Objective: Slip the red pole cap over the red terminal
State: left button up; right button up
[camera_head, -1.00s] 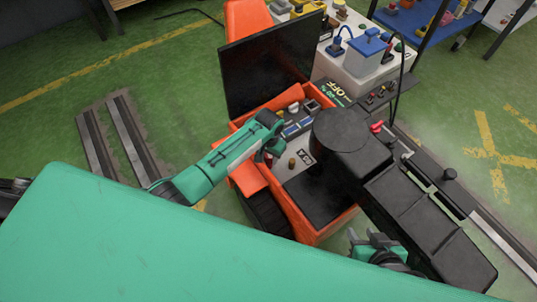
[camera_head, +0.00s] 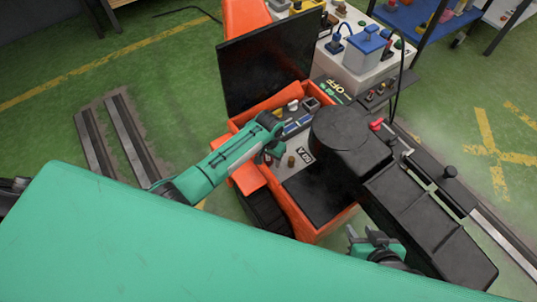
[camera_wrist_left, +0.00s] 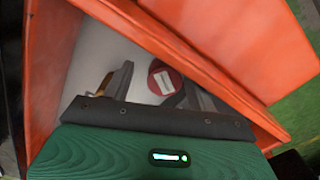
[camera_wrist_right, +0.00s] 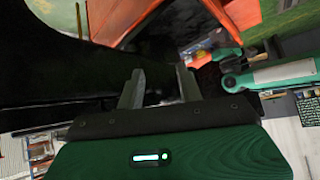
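My left gripper (camera_head: 271,154) reaches down into the open orange compartment (camera_head: 313,229). In the left wrist view its fingers (camera_wrist_left: 158,86) stand apart. A round red piece with a white bar (camera_wrist_left: 165,77) shows between them, close to the right finger. I cannot tell whether it is the pole cap or a marking, and nothing looks clamped. A brass post (camera_wrist_left: 105,83) is beside the left finger; a brass post (camera_head: 291,161) also shows beside the gripper in the head view. I cannot make out which terminal is red. My right gripper (camera_head: 372,240) is open and empty beside the compartment.
A raised black lid (camera_head: 268,65) stands behind the compartment. A black round housing and arm (camera_head: 350,135) lie to its right. A white cabinet (camera_head: 350,68) with a blue-topped box (camera_head: 366,45) is at the back.

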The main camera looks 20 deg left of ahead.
pick_arm(q)
jog(key=shift+w+a+r, duration=0.1)
jog(key=shift+a+r, duration=0.15)
jog(key=shift+a, duration=0.05)
pick_arm(e)
jog(key=shift+r, duration=0.1)
pick_arm(q)
jog(key=shift+r, duration=0.25)
notch_tip(320, 180, up, 13)
jog(key=p, duration=0.4)
jog(key=shift+d, duration=0.2)
pick_arm(e)
jog(key=s+d+g+h, duration=0.2)
jog(key=s+d+g, duration=0.2)
jog(key=d, duration=0.2)
jog(key=shift+s+d+r+m+h, duration=0.2)
jog(key=shift+r+m+h, duration=0.1)
jog(key=shift+r+m, duration=0.15)
